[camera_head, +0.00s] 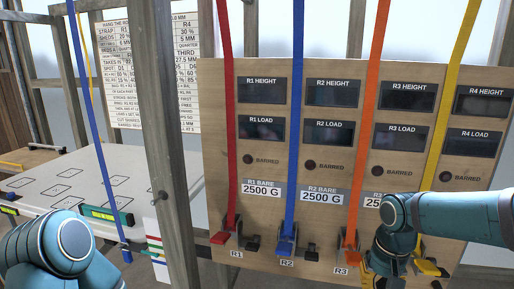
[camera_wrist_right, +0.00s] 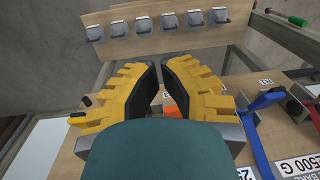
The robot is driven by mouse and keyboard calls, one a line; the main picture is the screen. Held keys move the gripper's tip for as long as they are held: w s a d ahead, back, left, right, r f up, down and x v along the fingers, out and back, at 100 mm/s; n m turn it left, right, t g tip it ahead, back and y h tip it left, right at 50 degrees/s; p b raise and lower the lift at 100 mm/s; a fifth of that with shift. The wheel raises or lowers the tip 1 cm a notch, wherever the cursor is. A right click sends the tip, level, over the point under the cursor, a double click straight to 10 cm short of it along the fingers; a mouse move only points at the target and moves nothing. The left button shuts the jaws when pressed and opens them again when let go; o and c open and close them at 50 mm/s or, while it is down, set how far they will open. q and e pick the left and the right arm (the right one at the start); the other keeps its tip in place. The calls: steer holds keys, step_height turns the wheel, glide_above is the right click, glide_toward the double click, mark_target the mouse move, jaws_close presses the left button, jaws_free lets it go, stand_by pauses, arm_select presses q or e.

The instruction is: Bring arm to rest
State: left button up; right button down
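A wooden panel (camera_head: 275,215) carries red (camera_head: 226,130), blue (camera_head: 294,130), orange (camera_head: 368,130) and yellow (camera_head: 445,120) straps. They run down to the red (camera_head: 221,237), blue (camera_head: 286,243), orange (camera_head: 350,252) and yellow (camera_head: 428,267) levers. My right arm reaches in from the right, and its wrist hides part of the panel by R3. In the right wrist view, my right gripper (camera_wrist_right: 161,75) has yellow fingers slightly apart. An orange patch (camera_wrist_right: 172,112) shows between them; contact cannot be told. My left arm shows at lower left; its gripper is out of view.
A wooden post (camera_head: 170,150) stands left of the panel. Behind it is a pale roof board (camera_head: 60,180) with a green level (camera_head: 105,215) and a slanting blue strap (camera_head: 95,130). In the right wrist view, a blue lever (camera_wrist_right: 264,100) is right of the fingers.

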steer(key=w+a+f+y+b, duration=0.1)
steer(key=w+a+f, duration=0.15)
steer(key=f, duration=0.55)
steer(key=w+a+f+y+b, duration=0.15)
steer(key=a+f, duration=0.25)
steer(key=f, duration=0.4)
arm_select(q)
step_height(320, 180, down, 11)
steer(key=w+b, duration=0.1)
steer(key=b, duration=0.5)
steer(key=shift+d, duration=0.2)
arm_select(e)
steer(key=s+a+f, duration=0.3)
steer(key=s+f, duration=0.1)
steer(key=f, duration=0.4)
steer(key=s+a+f+t, duration=0.1)
steer(key=s+a+f, duration=0.2)
steer(key=f, duration=0.5)
steer(key=s+a+f, duration=0.2)
steer(key=s+f, duration=0.3)
steer(key=f, duration=0.3)
steer(key=shift+a+t+y, duration=0.35)
steer(key=shift+a+t, duration=0.05)
arm_select(q)
steer(key=shift+r, duration=0.1)
